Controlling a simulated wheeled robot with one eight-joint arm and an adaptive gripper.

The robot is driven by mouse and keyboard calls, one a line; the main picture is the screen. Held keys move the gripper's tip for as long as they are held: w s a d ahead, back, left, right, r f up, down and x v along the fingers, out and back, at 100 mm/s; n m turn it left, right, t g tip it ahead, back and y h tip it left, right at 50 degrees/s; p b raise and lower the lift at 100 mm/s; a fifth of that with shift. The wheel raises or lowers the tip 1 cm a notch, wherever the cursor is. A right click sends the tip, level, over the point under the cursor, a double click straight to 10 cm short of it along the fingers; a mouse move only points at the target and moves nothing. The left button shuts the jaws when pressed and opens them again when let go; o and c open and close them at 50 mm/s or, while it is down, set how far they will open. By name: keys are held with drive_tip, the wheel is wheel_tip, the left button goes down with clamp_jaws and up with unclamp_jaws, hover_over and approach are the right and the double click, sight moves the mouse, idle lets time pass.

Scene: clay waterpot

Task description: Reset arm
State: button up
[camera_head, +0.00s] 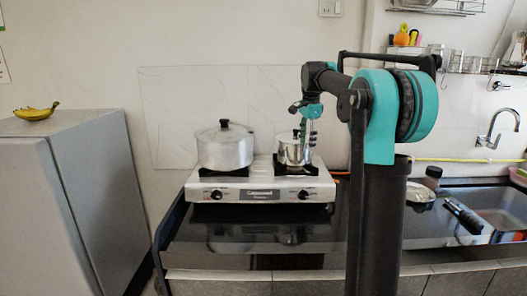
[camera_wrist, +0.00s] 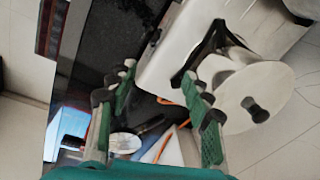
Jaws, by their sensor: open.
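My gripper (camera_head: 306,132) hangs from the folded arm at the right side of the small pot, in front of the back wall. Its two fingers, green with dark tips, show in the wrist view (camera_wrist: 160,78), spread apart with nothing between them. The small lidded metal pot (camera_head: 290,153) stands upright on the right burner of the stove. In the wrist view, a round lid with a dark knob (camera_wrist: 268,85) lies just right of the right finger. I cannot tell whether that finger touches the pot.
A large lidded pot (camera_head: 225,149) stands on the left burner of the two-burner stove (camera_head: 260,194). The dark counter (camera_head: 300,231) is bare in front of it. A sink (camera_head: 500,205) and tap are at right. A banana (camera_head: 36,112) lies on the grey cabinet (camera_head: 90,165) at left.

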drive_tip(key=s+d+f+n+t, duration=0.1)
drive_tip(key=s+f+n, duration=0.6)
drive_tip(key=s+f, duration=0.8)
drive_tip(key=s+d+f+n+t, duration=0.1)
drive_tip(key=s+f+n, duration=0.6)
drive_tip(key=s+f, duration=0.9)
drive_tip(key=s, duration=0.4)
drive_tip(key=shift+s+d+f+t, duration=0.2)
drive_tip(key=shift+s+f+t, duration=0.05)
drive_tip(key=shift+s+t, duration=0.15)
